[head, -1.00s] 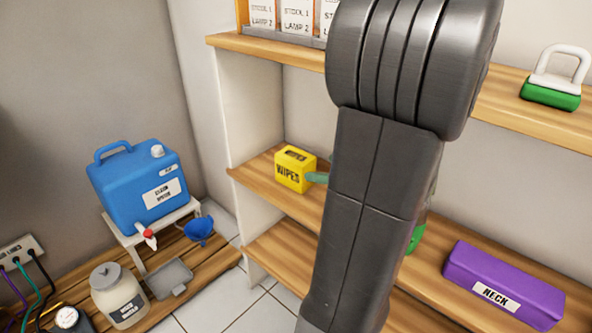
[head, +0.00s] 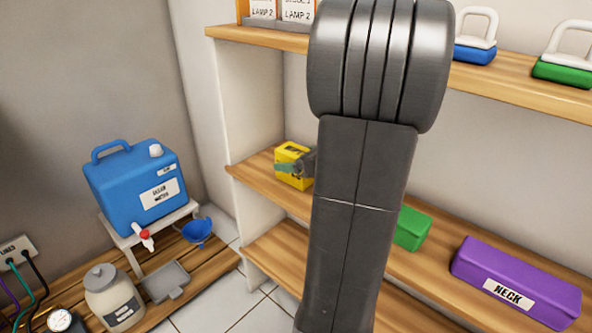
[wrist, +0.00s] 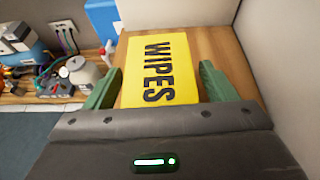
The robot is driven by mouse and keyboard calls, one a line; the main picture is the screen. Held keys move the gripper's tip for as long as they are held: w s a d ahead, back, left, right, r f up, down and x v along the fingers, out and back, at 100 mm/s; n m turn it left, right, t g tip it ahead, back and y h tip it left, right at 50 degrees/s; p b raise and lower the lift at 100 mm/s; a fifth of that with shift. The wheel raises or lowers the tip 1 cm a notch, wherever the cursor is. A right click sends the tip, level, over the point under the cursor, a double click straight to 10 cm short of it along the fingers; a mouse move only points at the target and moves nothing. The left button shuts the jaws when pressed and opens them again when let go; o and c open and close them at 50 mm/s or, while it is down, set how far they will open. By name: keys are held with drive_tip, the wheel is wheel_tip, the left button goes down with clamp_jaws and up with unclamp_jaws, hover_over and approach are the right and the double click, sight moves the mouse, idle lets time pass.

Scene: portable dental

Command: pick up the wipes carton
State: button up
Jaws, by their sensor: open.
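The yellow wipes carton (head: 291,153) stands on the middle wooden shelf near its left end, partly covered by my gripper in the head view. In the wrist view the carton (wrist: 160,70) shows its black WIPES lettering and lies between my two green fingers. My gripper (wrist: 158,88) is open, one finger on each side of the carton. A gap shows on the right side; on the left the finger is close to the carton, and I cannot tell whether it touches. In the head view my gripper (head: 290,169) is at the carton's front.
A green box (head: 412,229) and a purple NECK box (head: 515,283) stand farther right on the same shelf (head: 440,268). The shelf's white side wall (head: 250,110) is close to the carton. A blue water container (head: 137,188) stands at the left.

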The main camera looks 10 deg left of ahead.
drive_tip(key=shift+a, duration=0.1)
drive_tip(key=c, duration=1.1)
